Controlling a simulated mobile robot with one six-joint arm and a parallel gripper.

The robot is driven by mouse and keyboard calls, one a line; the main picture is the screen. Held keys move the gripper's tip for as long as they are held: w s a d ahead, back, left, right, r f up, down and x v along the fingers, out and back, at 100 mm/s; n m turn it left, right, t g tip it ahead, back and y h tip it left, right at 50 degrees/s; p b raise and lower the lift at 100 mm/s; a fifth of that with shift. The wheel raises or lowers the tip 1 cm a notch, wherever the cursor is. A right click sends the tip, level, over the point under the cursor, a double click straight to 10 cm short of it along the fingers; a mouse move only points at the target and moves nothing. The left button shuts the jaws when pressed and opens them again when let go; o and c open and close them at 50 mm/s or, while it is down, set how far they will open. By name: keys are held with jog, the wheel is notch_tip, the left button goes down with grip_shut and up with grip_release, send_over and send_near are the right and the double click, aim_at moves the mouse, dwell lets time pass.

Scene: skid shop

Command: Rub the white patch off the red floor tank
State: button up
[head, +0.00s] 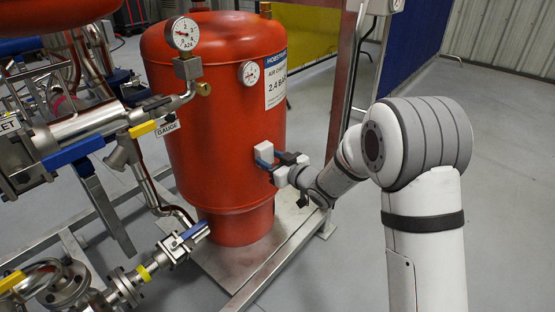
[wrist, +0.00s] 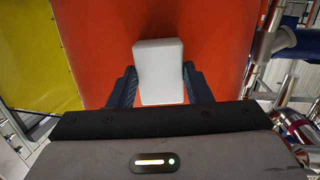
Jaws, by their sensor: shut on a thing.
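The red floor tank (head: 212,120) stands upright in the middle of the head view, and its red wall fills the middle of the wrist view (wrist: 100,40). My gripper (wrist: 159,80) is shut on a white block (wrist: 160,60), with a dark blue finger on each side. In the head view the white block (head: 264,149) is at the tank's right side, below the label, close to the wall. I cannot tell whether it touches.
A pressure gauge (head: 183,34) on pipework stands in front of the tank. A steel post (head: 342,90) rises close to my arm. Pipes and valves crowd the left; open floor (head: 510,200) lies right.

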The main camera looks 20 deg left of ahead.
jog(key=shift+s+a+r, duration=0.1)
jog(key=shift+s+a, duration=0.4)
jog(key=shift+s, duration=0.05)
jog(key=v, duration=0.6)
jog(key=shift+f+b, duration=0.4)
jog(key=shift+f, duration=0.1)
jog(key=shift+w+d, duration=0.1)
jog(key=shift+d, duration=0.1)
jog(key=v, duration=0.2)
jog(key=shift+s+d+f, duration=0.1)
jog(key=shift+s+d, duration=0.15)
jog(key=shift+d, duration=0.1)
